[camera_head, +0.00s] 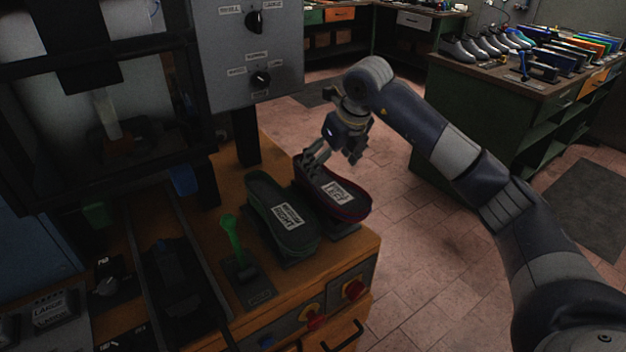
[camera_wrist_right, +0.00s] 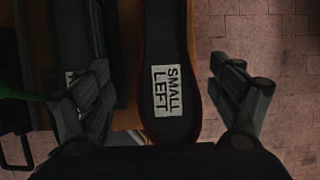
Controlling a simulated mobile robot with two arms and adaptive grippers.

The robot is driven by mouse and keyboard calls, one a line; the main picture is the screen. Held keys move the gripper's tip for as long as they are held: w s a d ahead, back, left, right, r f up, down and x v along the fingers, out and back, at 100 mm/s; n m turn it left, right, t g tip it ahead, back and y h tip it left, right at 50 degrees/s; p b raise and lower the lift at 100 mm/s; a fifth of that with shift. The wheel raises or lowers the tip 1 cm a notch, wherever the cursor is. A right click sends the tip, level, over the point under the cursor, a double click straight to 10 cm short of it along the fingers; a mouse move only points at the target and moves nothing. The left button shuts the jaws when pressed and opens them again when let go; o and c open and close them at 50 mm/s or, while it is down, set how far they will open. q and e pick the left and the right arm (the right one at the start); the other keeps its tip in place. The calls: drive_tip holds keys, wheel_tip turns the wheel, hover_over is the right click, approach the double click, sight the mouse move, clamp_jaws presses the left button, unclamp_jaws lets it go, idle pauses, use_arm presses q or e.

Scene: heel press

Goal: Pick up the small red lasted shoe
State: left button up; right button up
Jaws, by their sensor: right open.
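The small red lasted shoe (camera_head: 352,206) lies on the wooden bench top near its right edge. It is dark with a red rim, and its white label reads SMALL LEFT in the wrist view (camera_wrist_right: 168,55). My right gripper (camera_head: 336,156) is over the far end of the shoe in the head view. In the wrist view its open fingers (camera_wrist_right: 160,85) stand on either side of the shoe, with gaps to it and nothing held. Whether the fingertips reach down to the shoe's height I cannot tell. My left gripper is not in view.
A dark green-rimmed shoe (camera_head: 268,197) lies close beside on the left, with little room between. A green lever (camera_head: 232,238) stands nearer. A grey control box (camera_head: 247,50) rises behind. Open tiled floor (camera_head: 420,240) lies right of the bench (camera_head: 340,258).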

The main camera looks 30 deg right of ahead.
sight(324, 182)
drive_tip(key=shift+x, duration=0.9)
drive_tip(key=p+x, duration=0.1)
drive_tip(key=x, duration=0.1)
drive_tip(key=shift+f, duration=0.4)
drive_tip(key=shift+w+f, duration=0.1)
drive_tip(key=shift+f, duration=0.2)
drive_tip(key=x, duration=0.1)
drive_tip(key=p+x, duration=0.1)
drive_tip(key=x, duration=0.2)
drive_tip(key=shift+w+d+f+p, duration=0.1)
drive_tip(key=shift+w+d+p, duration=0.15)
drive_tip(key=shift+p, duration=0.15)
drive_tip(key=shift+w+f, duration=0.15)
drive_tip(key=shift+f, duration=0.2)
drive_tip(key=shift+c, duration=0.8)
drive_tip(key=shift+r, duration=0.1)
drive_tip(key=c, duration=1.3)
use_arm(q)
drive_tip(key=s+r, duration=0.2)
drive_tip(key=shift+s+r, duration=0.35)
drive_tip(key=shift+r, duration=0.05)
use_arm(e)
drive_tip(key=shift+o, duration=0.2)
drive_tip(key=shift+r, duration=0.1)
